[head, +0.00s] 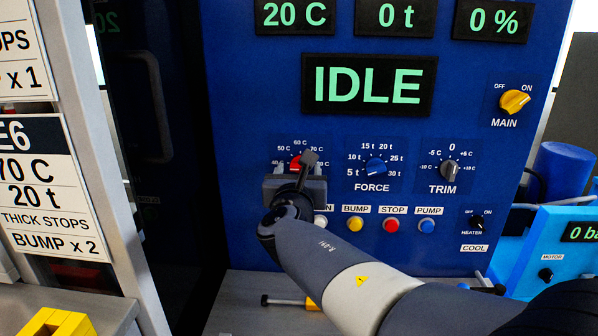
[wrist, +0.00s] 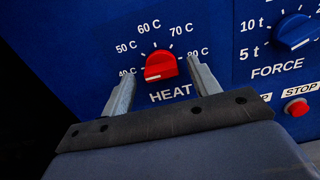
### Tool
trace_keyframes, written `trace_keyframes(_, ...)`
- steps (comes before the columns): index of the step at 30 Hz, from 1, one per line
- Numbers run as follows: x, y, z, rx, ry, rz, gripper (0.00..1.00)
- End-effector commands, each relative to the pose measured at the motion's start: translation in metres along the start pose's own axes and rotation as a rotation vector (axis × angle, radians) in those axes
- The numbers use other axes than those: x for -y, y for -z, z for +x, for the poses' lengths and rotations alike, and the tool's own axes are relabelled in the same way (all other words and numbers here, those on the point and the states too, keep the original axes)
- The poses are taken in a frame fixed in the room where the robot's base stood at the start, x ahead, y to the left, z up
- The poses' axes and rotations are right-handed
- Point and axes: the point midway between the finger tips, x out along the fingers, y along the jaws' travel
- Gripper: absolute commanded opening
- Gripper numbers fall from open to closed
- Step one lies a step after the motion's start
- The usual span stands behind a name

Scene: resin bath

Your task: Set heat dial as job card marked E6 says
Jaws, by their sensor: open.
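The job card E6 (head: 50,190) is at the left in the head view and reads 70 C, 20 t, thick stops, bump x 2. The red heat dial (wrist: 160,66) sits on the blue panel, with marks from 40 C to 80 C around it. A pale mark shows on its lower left side, but I cannot tell its exact setting. In the head view the dial (head: 296,163) is partly hidden by my gripper (head: 296,178). My gripper (wrist: 163,70) is open, with one finger on each side of the dial; contact is not clear.
The displays read 20 C, 0 t, 0 % and IDLE (head: 368,86). The force dial (head: 375,167) and trim dial (head: 449,170) are to the right. Buttons, including the red stop (head: 391,225), lie below. The heater switch (head: 475,222) is at lower right.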

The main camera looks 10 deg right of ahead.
Motion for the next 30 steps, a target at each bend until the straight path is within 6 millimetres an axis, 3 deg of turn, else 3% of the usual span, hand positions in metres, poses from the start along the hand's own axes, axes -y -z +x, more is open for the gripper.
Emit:
trace_keyframes(13,0.0003,-0.0002,0.0105,0.001,0.000,0.001,0.58)
trace_keyframes(30,0.0002,-0.0001,0.0103,0.000,0.000,0.000,0.14)
